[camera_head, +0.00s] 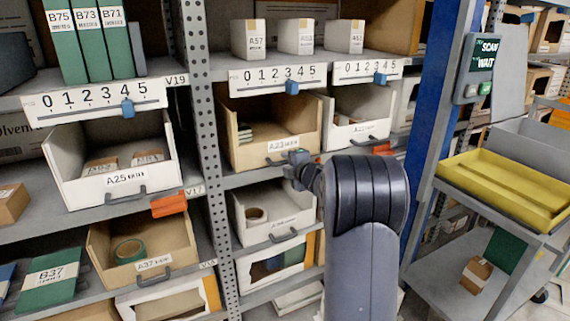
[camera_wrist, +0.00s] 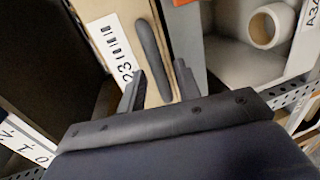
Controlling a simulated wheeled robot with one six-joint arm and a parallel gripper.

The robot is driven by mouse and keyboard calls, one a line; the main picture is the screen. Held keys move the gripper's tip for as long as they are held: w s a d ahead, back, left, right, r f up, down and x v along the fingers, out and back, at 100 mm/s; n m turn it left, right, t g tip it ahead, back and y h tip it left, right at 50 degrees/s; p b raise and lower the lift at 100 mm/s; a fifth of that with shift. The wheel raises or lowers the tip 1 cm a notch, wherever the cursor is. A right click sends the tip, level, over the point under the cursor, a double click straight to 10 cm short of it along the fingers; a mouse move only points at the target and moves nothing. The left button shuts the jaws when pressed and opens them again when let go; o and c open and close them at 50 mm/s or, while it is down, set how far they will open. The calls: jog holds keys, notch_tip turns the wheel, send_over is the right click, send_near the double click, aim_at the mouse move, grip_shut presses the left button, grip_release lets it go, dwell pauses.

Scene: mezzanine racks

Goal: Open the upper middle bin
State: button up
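The upper middle bin is a tan bin (camera_head: 262,158) labelled A23 on the upper shelf, right of the perforated post. Its front has a dark bar handle (camera_head: 274,161), and some papers show inside. In the wrist view its tan front (camera_wrist: 105,12), white label and dark handle (camera_wrist: 150,48) are close. My gripper (camera_wrist: 160,68) is open, with one finger on each side of the handle and a gap to both. In the head view my gripper (camera_head: 297,160) is at the bin's lower right front; its fingers are hard to make out there.
A white bin (camera_head: 358,136) stands right of it, and a white bin with a roll (camera_head: 272,221) is below. Left of the post is white bin A25 (camera_head: 125,181). A blue post (camera_head: 432,110) and a cart with a yellow tray (camera_head: 500,190) stand at the right.

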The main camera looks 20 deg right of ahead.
jog(key=shift+x, duration=0.9)
grip_shut()
